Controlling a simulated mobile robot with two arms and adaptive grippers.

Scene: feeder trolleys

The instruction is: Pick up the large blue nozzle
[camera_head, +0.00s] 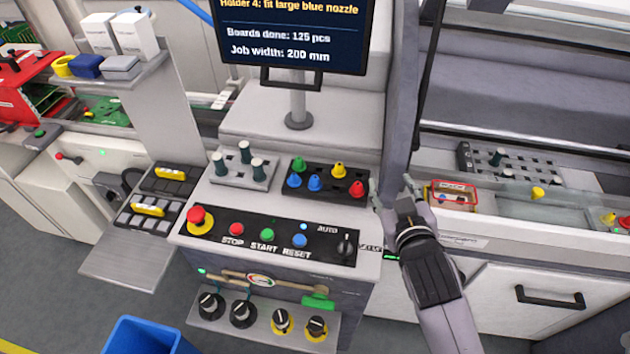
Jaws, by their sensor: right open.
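A black nozzle tray (325,193) lies on the console top, right of centre. My right gripper (390,187) is open and empty, just right of the tray at the console's right edge, apart from the nozzles. My left gripper is not in view.
A grey holder block (240,180) with dark pegs stands left of the tray. A monitor (296,30) on a post (298,105) rises behind. A button panel (270,240) lies in front. A grey upright (402,90) stands close behind my right gripper. A blue bin (150,338) is below.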

